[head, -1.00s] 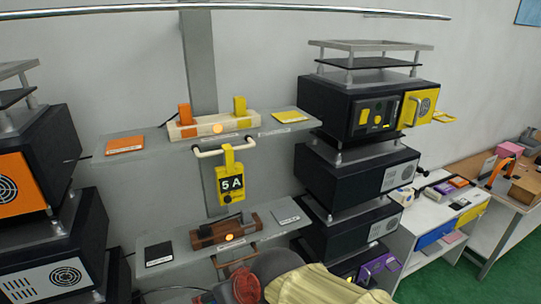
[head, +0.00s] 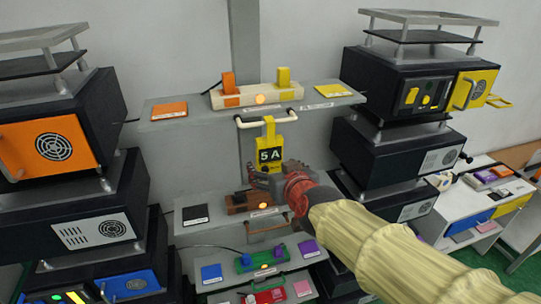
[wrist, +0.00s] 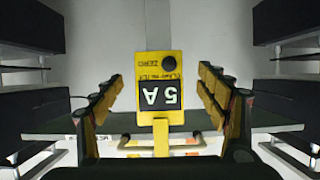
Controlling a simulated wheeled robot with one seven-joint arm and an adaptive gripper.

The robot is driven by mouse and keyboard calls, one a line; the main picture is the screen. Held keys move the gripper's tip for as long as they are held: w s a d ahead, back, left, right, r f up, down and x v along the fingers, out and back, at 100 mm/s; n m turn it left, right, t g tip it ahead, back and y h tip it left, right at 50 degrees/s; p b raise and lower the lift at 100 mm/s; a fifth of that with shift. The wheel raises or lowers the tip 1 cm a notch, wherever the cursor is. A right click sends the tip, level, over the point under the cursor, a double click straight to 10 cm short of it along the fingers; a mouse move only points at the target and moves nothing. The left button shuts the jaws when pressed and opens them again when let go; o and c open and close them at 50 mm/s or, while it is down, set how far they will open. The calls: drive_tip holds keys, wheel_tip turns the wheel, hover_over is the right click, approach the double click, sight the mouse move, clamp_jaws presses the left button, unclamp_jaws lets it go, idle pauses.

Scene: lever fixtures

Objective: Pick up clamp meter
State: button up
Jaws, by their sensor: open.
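The clamp meter (head: 268,158) is yellow with a black "5 A" display and a dark knob. It hangs by its yellow hook from a white handle bar (head: 266,120) under the upper shelf. In the wrist view the clamp meter (wrist: 160,82) appears upside down, between the two fingers. My gripper (head: 264,180) is at the lower part of the meter in the head view. In the wrist view my gripper (wrist: 160,105) is open, with a finger on each side of the meter and visible gaps between.
The upper shelf (head: 200,108) holds a cream block with orange and yellow levers. A lower shelf (head: 185,214) with a brown lever fixture lies just below my gripper. Stacked dark cabinets (head: 45,150) stand left, and more (head: 395,150) stand right.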

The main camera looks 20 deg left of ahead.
sight(270, 164)
drive_tip(key=b+x, duration=0.1)
drive_tip(key=x, duration=0.4)
drive_tip(key=shift+w, duration=0.15)
drive_tip(key=c, duration=0.3)
drive_tip(key=c, duration=1.1)
drive_tip(key=shift+c, duration=0.7)
